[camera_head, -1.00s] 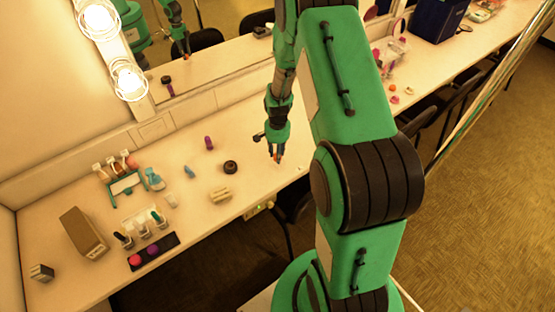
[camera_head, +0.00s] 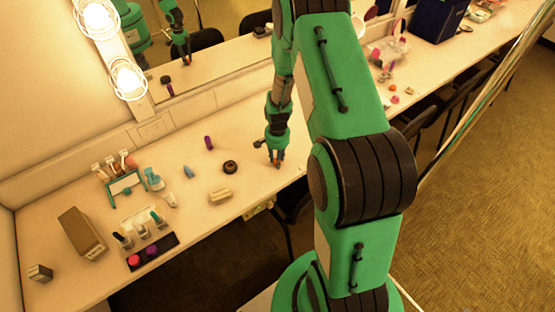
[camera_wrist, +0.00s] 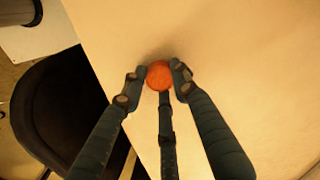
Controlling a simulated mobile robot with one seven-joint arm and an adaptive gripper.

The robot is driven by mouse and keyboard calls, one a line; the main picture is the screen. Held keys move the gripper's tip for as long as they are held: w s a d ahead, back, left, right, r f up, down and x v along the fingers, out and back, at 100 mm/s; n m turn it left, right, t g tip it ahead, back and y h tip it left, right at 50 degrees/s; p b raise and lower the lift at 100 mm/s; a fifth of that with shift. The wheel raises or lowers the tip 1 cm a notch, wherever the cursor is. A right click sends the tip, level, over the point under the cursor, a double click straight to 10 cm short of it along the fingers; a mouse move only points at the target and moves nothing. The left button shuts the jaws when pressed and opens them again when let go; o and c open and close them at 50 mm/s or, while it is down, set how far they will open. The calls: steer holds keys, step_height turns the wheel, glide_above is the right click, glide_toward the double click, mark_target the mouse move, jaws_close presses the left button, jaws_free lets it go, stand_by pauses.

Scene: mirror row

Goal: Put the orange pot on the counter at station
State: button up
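The orange pot (camera_wrist: 159,75) is a small round thing between the fingertips of my gripper in the wrist view. My gripper (camera_head: 276,163) has its three dark fingers closed in around the pot, and it points down over the front part of the counter (camera_head: 245,187) in the head view. In the wrist view my gripper (camera_wrist: 159,79) hides part of the pot's sides. A soft shadow lies right beside the pot on the pale counter top. The pot is at or just above the surface; I cannot tell if it touches.
A dark round jar (camera_head: 230,167), a cream block (camera_head: 220,196) and a purple tube (camera_head: 208,142) stand left of my gripper. Bottles and a dark tray (camera_head: 153,252) are farther left. A black chair (camera_wrist: 62,115) is below the counter's front edge. Counter around the pot is clear.

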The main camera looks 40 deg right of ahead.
steer(key=o, duration=0.4)
steer(key=shift+r, duration=0.1)
step_height(320, 180, up, 12)
steer(key=shift+r+p, duration=0.1)
steer(key=shift+p, duration=0.8)
